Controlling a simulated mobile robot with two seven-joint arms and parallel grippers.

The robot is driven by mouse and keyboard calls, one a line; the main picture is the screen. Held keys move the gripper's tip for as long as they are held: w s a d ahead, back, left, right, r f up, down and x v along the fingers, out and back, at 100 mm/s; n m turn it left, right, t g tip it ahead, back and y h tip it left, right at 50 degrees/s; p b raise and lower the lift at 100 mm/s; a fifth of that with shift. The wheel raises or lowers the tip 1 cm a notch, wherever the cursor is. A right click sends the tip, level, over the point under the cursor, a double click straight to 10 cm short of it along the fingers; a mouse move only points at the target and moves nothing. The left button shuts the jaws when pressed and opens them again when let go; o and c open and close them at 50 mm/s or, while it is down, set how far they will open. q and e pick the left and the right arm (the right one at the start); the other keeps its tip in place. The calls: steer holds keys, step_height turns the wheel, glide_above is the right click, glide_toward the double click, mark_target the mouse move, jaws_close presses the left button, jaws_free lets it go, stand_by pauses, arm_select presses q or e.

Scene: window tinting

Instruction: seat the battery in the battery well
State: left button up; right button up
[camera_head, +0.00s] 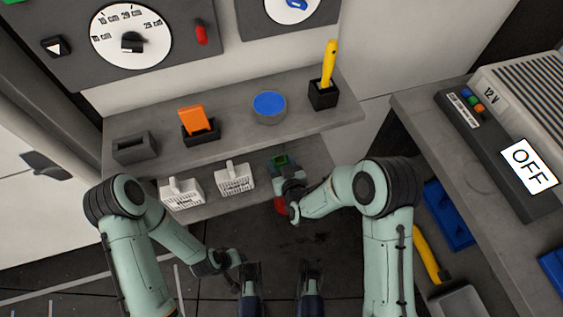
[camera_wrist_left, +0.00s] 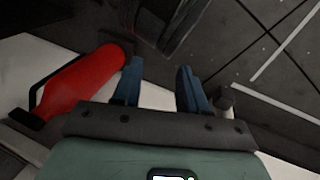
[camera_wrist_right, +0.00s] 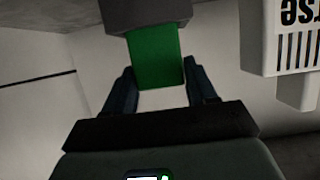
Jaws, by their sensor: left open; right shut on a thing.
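A green block, which appears to be the battery (camera_wrist_right: 155,58), has one end between the fingers of my right gripper (camera_wrist_right: 160,78). Its other end meets a dark grey box (camera_wrist_right: 155,15), which looks like the battery well. I cannot tell how deep the block sits in it. In the head view the green block (camera_head: 281,160) shows within a dark surround on the lower shelf, and my right gripper (camera_head: 284,173) is right against it, partly hidden by its wrist. My left gripper (camera_wrist_left: 152,78) is open and empty, low and away from the shelves.
The upper shelf (camera_head: 235,130) above holds a dark empty holder (camera_head: 134,147), an orange item (camera_head: 192,119), a blue-topped disc (camera_head: 269,106) and a yellow-handled tool (camera_head: 329,65). A red cylinder (camera_wrist_left: 85,78) lies near my left gripper.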

steer(key=shift+f, duration=0.1)
steer(key=o, duration=1.3)
arm_select(q)
steer(key=shift+w+a+f, duration=0.1)
steer(key=shift+w, duration=0.05)
arm_select(e)
steer(key=shift+r, duration=0.2)
arm_select(q)
steer(key=s+r, duration=0.1)
steer(key=s+d+r+g+p, duration=0.1)
steer(key=s, duration=0.1)
steer(key=shift+d+p, duration=0.2)
steer(key=shift+p, duration=0.1)
arm_select(e)
steer(key=v, duration=1.2)
arm_select(q)
steer(key=shift+w, duration=0.1)
